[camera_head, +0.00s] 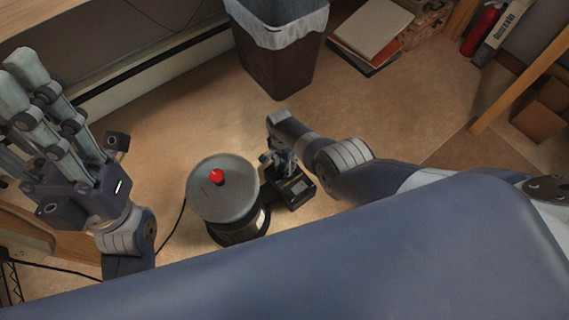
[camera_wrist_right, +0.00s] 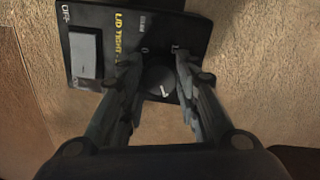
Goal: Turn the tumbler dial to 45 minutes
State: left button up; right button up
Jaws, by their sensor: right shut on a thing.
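The tumbler (camera_head: 222,201) is a dark drum with a grey round lid and a red knob, standing on the floor. Beside it is its black control box (camera_head: 301,190). In the right wrist view the box has yellow lettering, a grey switch and a round black dial (camera_wrist_right: 160,83) with a white pointer line. My right gripper (camera_head: 281,163) is over the box. In its wrist view the fingers (camera_wrist_right: 150,78) are shut on the dial, one on each side, hiding some markings. My left gripper (camera_head: 35,115) is empty at the upper left, its fingers spread, away from the tumbler.
A bin with a white liner (camera_head: 278,60) stands behind the tumbler. Books (camera_head: 372,32) lie at the back right, with a red extinguisher (camera_head: 481,31) beyond. A black cord (camera_head: 178,226) runs left from the tumbler. Floor is clear between tumbler and bin.

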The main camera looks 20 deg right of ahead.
aim_at(283, 165)
jog(key=shift+s, duration=0.15)
jog(key=o, duration=1.1)
jog(key=shift+c, duration=0.2)
jog(key=shift+w+r, duration=0.2)
jog(key=shift+r, duration=0.45)
notch_tip(283, 165, up, 11)
jog(key=shift+w+a+f, duration=0.15)
jog(key=shift+a, duration=0.05)
